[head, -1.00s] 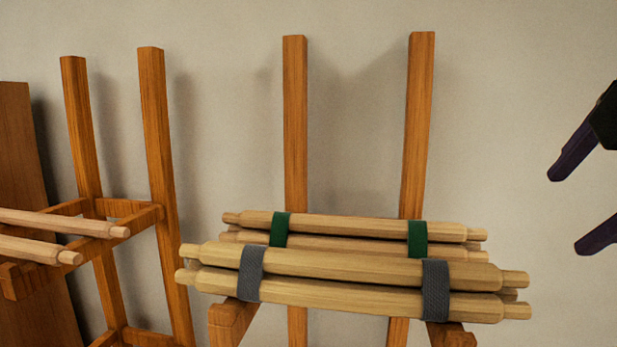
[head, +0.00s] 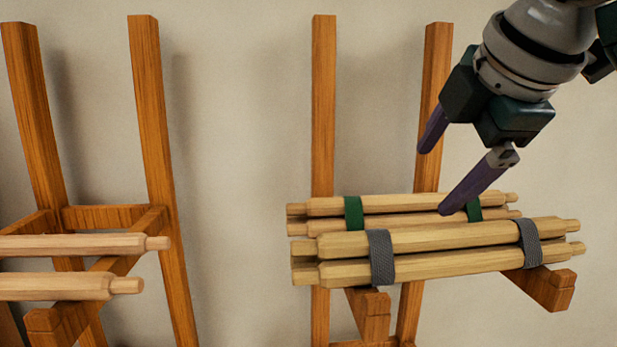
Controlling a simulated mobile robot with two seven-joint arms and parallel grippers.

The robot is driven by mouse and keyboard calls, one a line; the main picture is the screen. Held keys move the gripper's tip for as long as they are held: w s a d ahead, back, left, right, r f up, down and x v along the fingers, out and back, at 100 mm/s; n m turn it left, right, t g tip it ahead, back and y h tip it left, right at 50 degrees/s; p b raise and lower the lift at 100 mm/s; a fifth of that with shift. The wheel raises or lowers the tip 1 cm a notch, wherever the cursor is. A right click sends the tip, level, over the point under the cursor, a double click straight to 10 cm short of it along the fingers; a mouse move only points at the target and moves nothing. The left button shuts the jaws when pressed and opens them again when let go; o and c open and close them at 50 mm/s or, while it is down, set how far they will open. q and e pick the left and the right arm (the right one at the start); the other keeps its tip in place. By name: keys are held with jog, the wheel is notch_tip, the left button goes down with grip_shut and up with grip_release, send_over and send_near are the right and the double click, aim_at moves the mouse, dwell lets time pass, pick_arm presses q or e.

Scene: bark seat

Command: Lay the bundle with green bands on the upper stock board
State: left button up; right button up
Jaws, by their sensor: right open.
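The bundle with green bands (head: 410,204) is a stack of pale turned rods with two green straps. It lies at the back of the right wooden rack, behind a bundle with grey bands (head: 450,247) that partly hides it. My right gripper (head: 430,182) comes in from the upper right. I cannot make out an upper stock board here. My left gripper is out of view.
The right rack has two tall posts (head: 323,110) and two front arms (head: 548,287) under the bundles. A second wooden rack (head: 155,130) at the left carries loose rods (head: 75,245). A plain wall stands close behind; the space between the racks is clear.

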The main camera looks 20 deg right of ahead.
aim_at(417, 204)
jog(key=x, duration=0.4)
jog(key=b+x, duration=0.1)
jog(key=x, duration=0.4)
jog(key=shift+d+f, duration=0.15)
jog(key=shift+d, duration=0.1)
pick_arm(q)
jog(key=shift+d+f+b, duration=0.15)
jog(key=shift+f+b, duration=0.3)
jog(key=shift+f, duration=0.45)
pick_arm(e)
jog(key=shift+w+d+f, duration=0.1)
jog(key=shift+w+f, duration=0.4)
jog(key=shift+r, duration=0.1)
grip_shut()
jog(key=shift+r+p, duration=1.05)
jog(key=shift+r, duration=0.85)
pick_arm(q)
jog(key=shift+d+r, duration=0.1)
jog(key=shift+r, duration=0.8)
pick_arm(e)
jog(key=shift+r, duration=1.65)
